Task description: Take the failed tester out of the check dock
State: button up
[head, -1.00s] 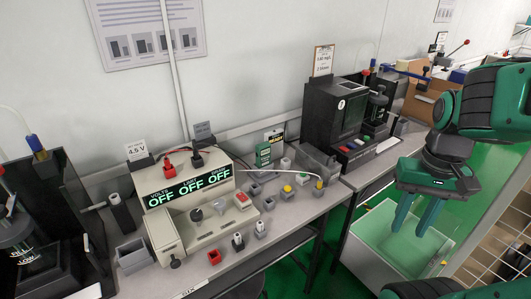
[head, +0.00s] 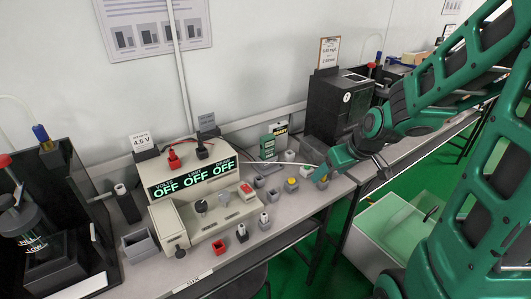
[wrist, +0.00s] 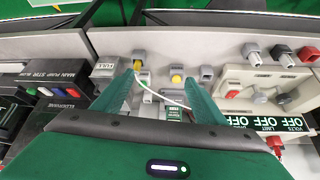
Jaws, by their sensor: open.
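I cannot tell which thing is the check dock or read a fail mark. My gripper (head: 338,170) is over the bench's right end, by the small grey holders. In the wrist view my gripper (wrist: 160,76) is open, its fingers spread, with nothing held between them.
The beige meter unit (head: 192,218) shows OFF on its display. Small grey holders with white and yellow tops (head: 291,184) stand beside it. A thin white cable (head: 262,162) crosses behind them. A black machine (head: 335,103) stands at the back right. A pale bin (head: 385,235) is below.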

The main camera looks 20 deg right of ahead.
jog(key=w+a+f+n+t+y, duration=0.2)
jog(key=w+a, duration=0.3)
jog(key=w, duration=0.2)
jog(key=t+y, duration=0.1)
jog(key=t, duration=0.3)
send_near(270, 148)
jog(key=x, duration=0.4)
jog(key=shift+w+a, duration=0.15)
jog(key=shift+a, duration=0.25)
jog(key=shift+d+x, duration=0.15)
jog(key=shift+x, duration=1.15)
jog(key=shift+d+x, duration=0.15)
jog(key=shift+x, duration=1.15)
jog(key=shift+f, duration=0.1)
jog(key=c, duration=1.2)
